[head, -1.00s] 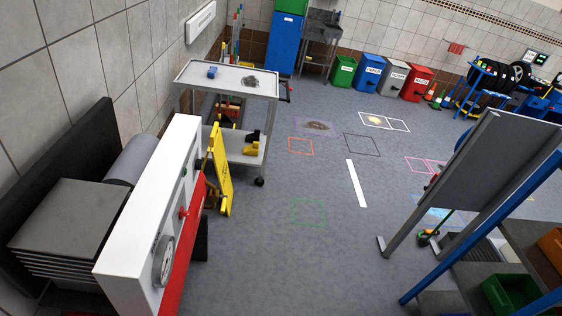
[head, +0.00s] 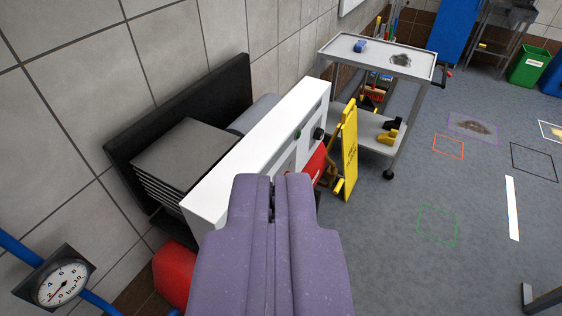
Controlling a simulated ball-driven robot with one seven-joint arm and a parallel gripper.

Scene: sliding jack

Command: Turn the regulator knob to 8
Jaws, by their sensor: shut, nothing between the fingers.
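My gripper (head: 272,182) is purple and reaches up from the bottom middle of the head view. Its two fingers are together and hold nothing. It covers part of the white cabinet (head: 250,150) behind it. A round black knob (head: 318,134) shows on the cabinet's front face, up and right of my fingertips and apart from them. I cannot tell if it is the regulator knob, and no numbers can be read on it. A round pressure gauge (head: 60,283) marked bar sits at the lower left, far from my gripper.
A green button (head: 298,134) is beside the black knob. A yellow folding sign (head: 349,150) and a grey trolley (head: 430,70) stand beyond the cabinet. A red rounded object (head: 174,274) is at the lower left. The floor at the right is mostly clear.

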